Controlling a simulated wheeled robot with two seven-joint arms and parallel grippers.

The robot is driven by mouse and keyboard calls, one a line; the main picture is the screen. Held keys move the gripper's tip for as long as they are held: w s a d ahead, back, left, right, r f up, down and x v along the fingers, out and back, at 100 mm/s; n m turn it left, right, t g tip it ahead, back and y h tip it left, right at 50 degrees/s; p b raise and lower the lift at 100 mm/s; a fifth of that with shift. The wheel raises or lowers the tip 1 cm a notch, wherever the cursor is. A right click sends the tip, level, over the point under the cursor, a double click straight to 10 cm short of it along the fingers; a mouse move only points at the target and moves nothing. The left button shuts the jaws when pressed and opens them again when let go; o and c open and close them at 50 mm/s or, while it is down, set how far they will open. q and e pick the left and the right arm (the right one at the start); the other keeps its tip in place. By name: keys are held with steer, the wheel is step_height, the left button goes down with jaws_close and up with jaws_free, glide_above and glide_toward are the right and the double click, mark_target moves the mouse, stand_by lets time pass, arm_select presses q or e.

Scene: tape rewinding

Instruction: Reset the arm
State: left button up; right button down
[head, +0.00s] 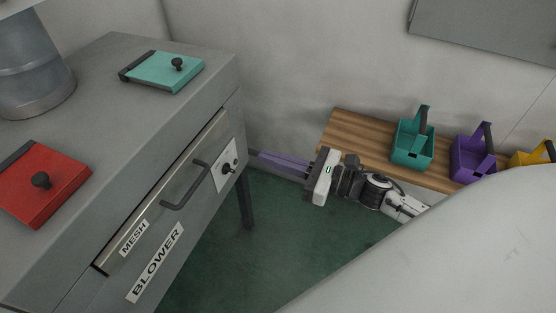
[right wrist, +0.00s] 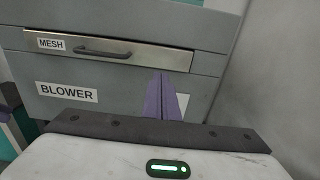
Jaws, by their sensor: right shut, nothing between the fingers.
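My right gripper (head: 262,157) points left toward the front of the grey blower cabinet (head: 205,235), near a white switch plate (head: 226,169) with a dark knob. Its purple fingers are together and hold nothing. In the right wrist view the shut fingers (right wrist: 160,78) stand in front of the cabinet face, below the mesh drawer (right wrist: 150,55). I cannot tell whether they touch it. My left gripper is in neither view.
The mesh drawer's handle (head: 185,188) sticks out. A red lid (head: 50,190) and a teal lid (head: 160,72) lie on the cabinet top. Teal (head: 413,146), purple (head: 474,160) and yellow (head: 530,157) bins stand along the wooden bench (head: 360,128). Green floor is clear below.

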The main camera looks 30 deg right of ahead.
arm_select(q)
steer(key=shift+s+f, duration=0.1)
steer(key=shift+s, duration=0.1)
arm_select(e)
steer(key=shift+s+d, duration=0.4)
steer(key=shift+s, duration=0.15)
arm_select(q)
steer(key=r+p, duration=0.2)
steer(key=p, duration=0.1)
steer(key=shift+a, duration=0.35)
arm_select(e)
steer(key=s+a+f+n+g+h, duration=0.3)
steer(key=s+f+n, duration=0.5)
steer(key=n, duration=0.7)
steer(key=s+a+f+n+g+h, duration=0.3)
steer(key=s+a+f+n, duration=0.4)
steer(key=n, duration=0.9)
steer(key=shift+s+f+h, duration=0.45)
steer(key=shift+s+h, duration=0.45)
steer(key=shift+s, duration=0.35)
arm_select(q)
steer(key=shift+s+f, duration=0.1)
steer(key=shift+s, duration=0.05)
